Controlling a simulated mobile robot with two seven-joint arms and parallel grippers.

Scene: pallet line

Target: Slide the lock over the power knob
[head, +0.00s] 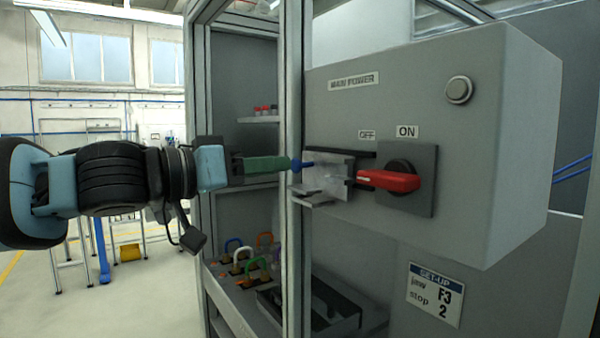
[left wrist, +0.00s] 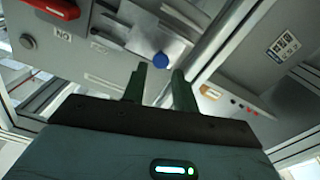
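The power knob (head: 390,181) is a red handle on a dark square plate, lying level with its tip pointing left. In the left wrist view the red handle (left wrist: 55,8) is at the top left. My left gripper (head: 291,164) has green fingers that reach the blue knob from the left. In the left wrist view the fingers stand apart, with the blue knob (left wrist: 161,60) just beyond and between their tips.
The grey power box (head: 500,130) carries OFF and ON labels and a round button (head: 458,90). A metal frame post (head: 295,80) stands just behind my fingers. Coloured padlocks (head: 250,262) sit on a lower shelf. A set-up card (head: 435,295) is below the box.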

